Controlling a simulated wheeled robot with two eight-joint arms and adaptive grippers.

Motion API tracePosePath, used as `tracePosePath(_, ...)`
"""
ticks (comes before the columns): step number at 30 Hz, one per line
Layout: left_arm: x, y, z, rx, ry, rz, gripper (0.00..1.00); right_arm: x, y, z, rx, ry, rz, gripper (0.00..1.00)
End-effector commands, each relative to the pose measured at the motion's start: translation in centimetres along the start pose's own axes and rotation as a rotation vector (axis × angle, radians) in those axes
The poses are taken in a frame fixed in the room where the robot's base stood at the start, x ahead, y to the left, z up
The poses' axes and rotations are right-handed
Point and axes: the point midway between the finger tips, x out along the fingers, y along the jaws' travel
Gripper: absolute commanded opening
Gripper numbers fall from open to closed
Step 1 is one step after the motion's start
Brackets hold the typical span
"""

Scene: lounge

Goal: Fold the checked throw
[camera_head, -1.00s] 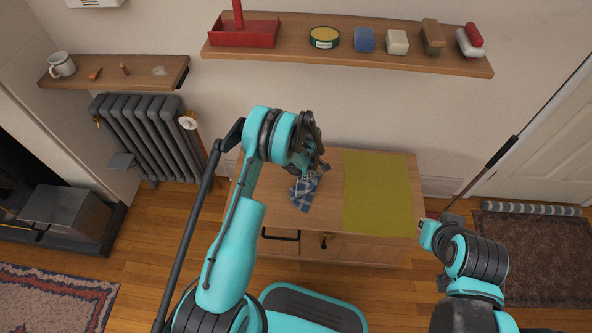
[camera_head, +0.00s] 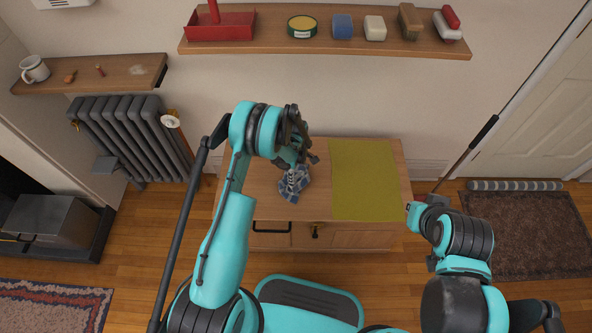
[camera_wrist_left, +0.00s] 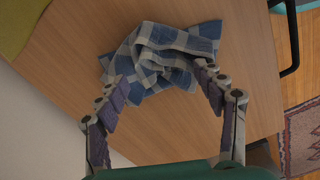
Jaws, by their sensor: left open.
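The checked throw (camera_head: 293,184), in blue and white, lies crumpled in a small heap on the wooden cabinet top (camera_head: 318,205).
An olive-green mat (camera_head: 364,180) lies flat on the right of the cabinet top. Above, a wall shelf (camera_head: 330,45) holds a red tray (camera_head: 222,27), a tin (camera_head: 302,27) and several blocks. A radiator (camera_head: 128,135) stands at the left. Bare wood shows around the throw.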

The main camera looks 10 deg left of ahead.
Motion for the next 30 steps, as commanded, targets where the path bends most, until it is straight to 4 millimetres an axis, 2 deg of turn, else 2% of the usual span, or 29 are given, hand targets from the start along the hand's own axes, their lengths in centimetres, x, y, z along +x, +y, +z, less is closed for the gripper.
tracePosePath(5,-0.4,0.0,0.0,0.0,0.0,0.0,0.69,-0.2,0.0,-0.1,0.0,0.0,0.0,0.0)
tracePosePath(21,-8.5,0.0,0.0,0.0,0.0,0.0,0.69,-3.5,0.0,-2.5,0.0,0.0,0.0,0.0)
tracePosePath(30,-9.0,0.0,0.0,0.0,0.0,0.0,0.69,-3.6,0.0,-2.6,0.0,0.0,0.0,0.0)
